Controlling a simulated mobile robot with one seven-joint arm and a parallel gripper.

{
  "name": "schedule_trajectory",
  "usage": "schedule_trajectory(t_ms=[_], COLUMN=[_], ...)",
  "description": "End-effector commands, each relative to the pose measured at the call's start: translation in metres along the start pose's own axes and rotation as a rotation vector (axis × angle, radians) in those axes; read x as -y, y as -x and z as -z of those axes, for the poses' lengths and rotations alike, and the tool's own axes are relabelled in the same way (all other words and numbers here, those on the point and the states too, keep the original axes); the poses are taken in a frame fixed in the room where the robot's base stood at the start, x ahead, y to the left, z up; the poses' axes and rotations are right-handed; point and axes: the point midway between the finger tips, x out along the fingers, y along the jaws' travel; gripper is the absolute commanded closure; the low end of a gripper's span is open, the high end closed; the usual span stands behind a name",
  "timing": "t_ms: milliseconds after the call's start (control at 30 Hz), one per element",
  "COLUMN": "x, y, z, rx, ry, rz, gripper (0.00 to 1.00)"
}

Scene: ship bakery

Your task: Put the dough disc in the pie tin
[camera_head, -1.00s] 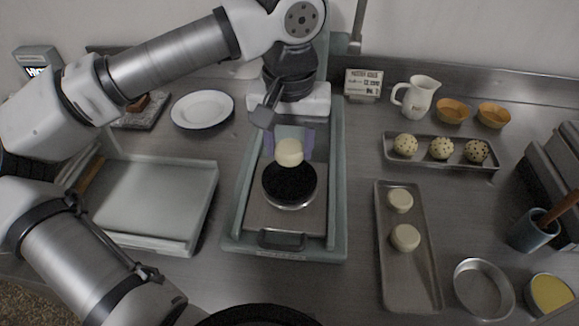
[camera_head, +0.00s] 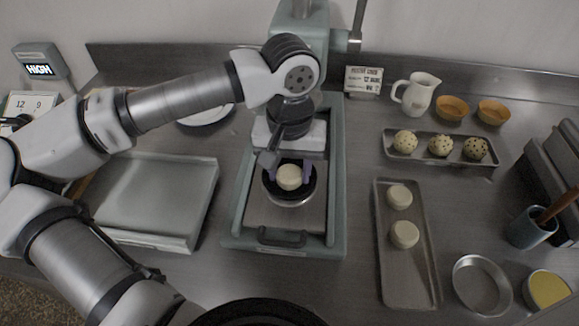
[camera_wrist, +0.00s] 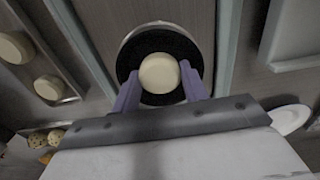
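A pale dough disc (camera_head: 289,177) is over the middle of a round black plate (camera_head: 270,190) in the press. My gripper (camera_head: 290,172) points down there, its purple fingers on either side of the disc. In the wrist view, the disc (camera_wrist: 159,73) fills the space between the fingertips (camera_wrist: 160,78), and the fingers appear to touch its sides. I cannot tell whether the disc rests on the plate or hangs just above it. The empty round metal pie tin (camera_head: 482,286) stands at the front right.
A long tray (camera_head: 410,275) holds two pale dough pieces, left of the tin. A yellow-filled tin (camera_head: 548,290) stands right of it. Behind are a tray (camera_head: 440,160) of speckled balls, a white jug (camera_head: 417,95) and orange bowls. The press frame (camera_head: 335,215) surrounds my gripper.

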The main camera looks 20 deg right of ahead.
Motion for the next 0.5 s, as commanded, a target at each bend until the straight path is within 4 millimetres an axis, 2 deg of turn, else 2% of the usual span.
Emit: schedule_trajectory(t_ms=[67, 333, 500], x=[0.000, 0.000, 0.000], y=[0.000, 0.001, 0.012], z=[0.000, 0.000, 0.001], rx=[0.000, 0.000, -0.002], ry=[0.000, 0.000, 0.000], rz=[0.000, 0.000, 0.001], gripper=[0.47, 0.47, 0.47])
